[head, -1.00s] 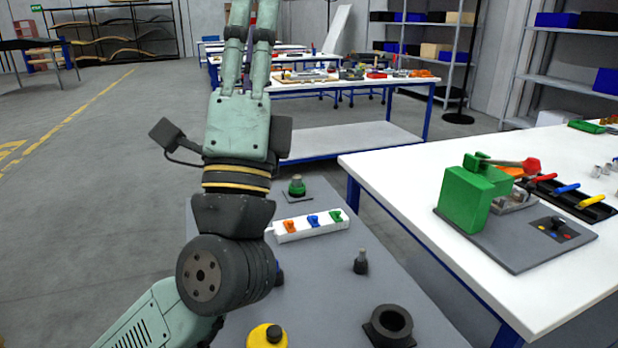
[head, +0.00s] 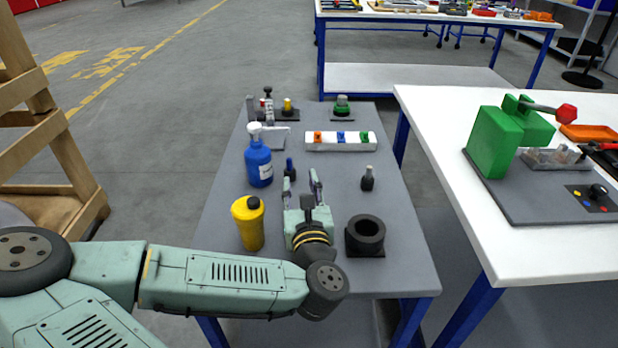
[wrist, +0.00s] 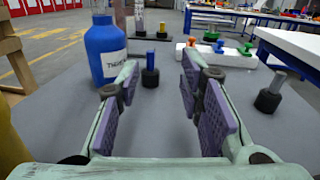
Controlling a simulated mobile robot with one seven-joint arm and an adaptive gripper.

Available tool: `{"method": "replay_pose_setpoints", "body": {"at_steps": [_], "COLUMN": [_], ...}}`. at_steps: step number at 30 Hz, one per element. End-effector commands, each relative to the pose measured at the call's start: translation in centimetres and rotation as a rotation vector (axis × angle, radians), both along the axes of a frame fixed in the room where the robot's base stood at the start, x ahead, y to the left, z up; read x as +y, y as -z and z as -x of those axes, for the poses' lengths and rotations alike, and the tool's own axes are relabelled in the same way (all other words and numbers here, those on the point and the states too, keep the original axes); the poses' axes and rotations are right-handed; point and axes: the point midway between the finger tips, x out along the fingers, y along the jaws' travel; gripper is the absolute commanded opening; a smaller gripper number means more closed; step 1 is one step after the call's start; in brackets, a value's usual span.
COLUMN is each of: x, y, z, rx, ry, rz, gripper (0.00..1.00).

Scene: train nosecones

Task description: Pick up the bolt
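My gripper (head: 301,184) is low over the grey table, open, with nothing between its fingers; its purple pads (wrist: 160,85) stand apart in the wrist view. Two small upright pieces with black bases stand ahead of it. One has a blue top (head: 289,166) and shows just beyond the gap between my fingers in the wrist view (wrist: 150,62). The other has a grey, metal-looking top (head: 368,178) and stands ahead and to the right, outside my right finger in the wrist view (wrist: 270,95). I cannot tell for certain which is the bolt.
A white strip with coloured pieces (head: 340,146) lies farther back. A white workbench (head: 440,130) is at right.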

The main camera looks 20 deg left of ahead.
Motion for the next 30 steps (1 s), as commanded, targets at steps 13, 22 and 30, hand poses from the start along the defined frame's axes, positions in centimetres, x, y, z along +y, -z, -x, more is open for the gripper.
{"method": "replay_pose_setpoints", "body": {"at_steps": [13,22,30], "x": [3.3,4.7,5.8], "y": [0.6,1.0,1.5], "z": [-4.0,-6.8,-9.1], "rx": [0.024,0.024,0.024], "ry": [-0.028,-0.028,-0.026], "rz": [-0.032,-0.032,-0.030], "gripper": [0.34,0.34,0.34]}}
